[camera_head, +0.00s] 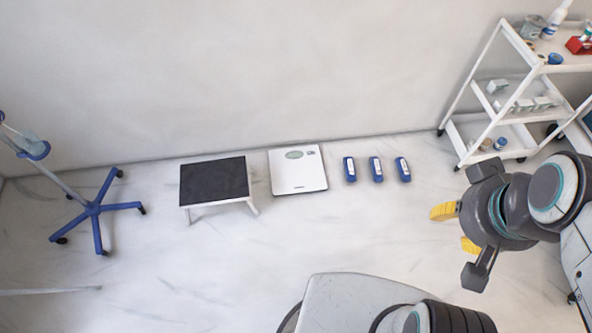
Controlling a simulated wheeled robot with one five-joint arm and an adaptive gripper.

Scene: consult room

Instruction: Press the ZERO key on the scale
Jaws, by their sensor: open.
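A flat white scale (299,179) lies on the floor against the wall, near the middle of the head view. A grey oval display (294,155) sits near its far edge, with small marks (311,152) to the right of it. The marks are too small to read, so I cannot tell which one is ZERO. My gripper (456,228), with yellow fingertips, is open and empty. It is at the right, well apart from the scale and nearer to me. Nothing covers the scale.
A black-topped step stool (213,180) stands left of the scale. Blue dumbbell-like items (376,169) are on the floor to its right. A blue-legged stand (94,208) is at far left, a white shelved cart (514,100) at upper right. Floor before the scale is clear.

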